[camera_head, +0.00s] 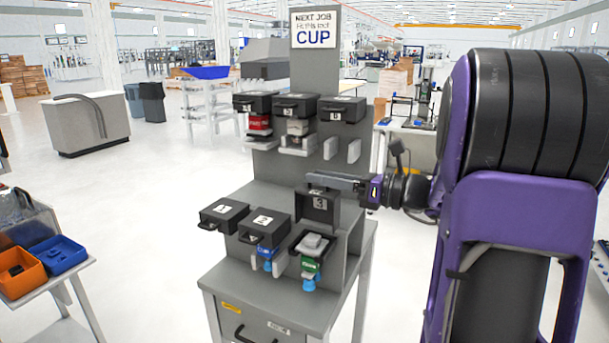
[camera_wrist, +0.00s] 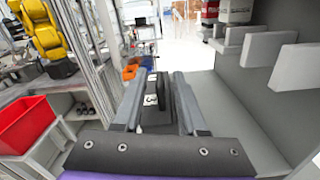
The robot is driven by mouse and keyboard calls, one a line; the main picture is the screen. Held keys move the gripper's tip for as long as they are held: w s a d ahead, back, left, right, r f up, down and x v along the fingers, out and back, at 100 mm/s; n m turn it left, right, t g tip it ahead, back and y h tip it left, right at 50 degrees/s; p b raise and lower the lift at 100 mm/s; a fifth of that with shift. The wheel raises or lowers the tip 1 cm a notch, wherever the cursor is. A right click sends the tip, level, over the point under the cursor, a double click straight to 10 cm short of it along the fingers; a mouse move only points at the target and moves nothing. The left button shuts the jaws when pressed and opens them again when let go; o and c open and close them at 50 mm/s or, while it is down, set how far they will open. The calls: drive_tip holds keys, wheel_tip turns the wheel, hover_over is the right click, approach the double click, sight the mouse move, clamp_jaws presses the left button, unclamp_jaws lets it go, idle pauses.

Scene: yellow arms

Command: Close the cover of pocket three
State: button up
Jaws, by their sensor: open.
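The cover of pocket three (camera_head: 320,205) is a black lid with a white "3" label. It stands raised, tilted up at the back of its pocket. Pocket three (camera_head: 297,240) is open below it, with a pale grey item (camera_head: 315,243) inside and a green and blue item (camera_head: 309,268) showing under it. My gripper (camera_head: 312,180) reaches in from the right at the cover's upper edge. In the wrist view the cover's "3" label (camera_wrist: 151,100) and black handle (camera_wrist: 162,88) show between the two open fingers of my gripper (camera_wrist: 157,82). Whether the fingers touch the cover is unclear.
Pocket one (camera_head: 224,213) and pocket two (camera_head: 264,228) have flat, shut covers to the left. A row of black-lidded pockets (camera_head: 298,106) is above on the grey stand. A sign (camera_head: 315,30) reads "CUP". Orange and blue bins (camera_head: 62,253) stand far left.

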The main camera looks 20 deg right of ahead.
sight(304, 186)
drive_tip(key=shift+x, duration=2.2)
drive_tip(key=shift+c, duration=0.3)
clamp_jaws()
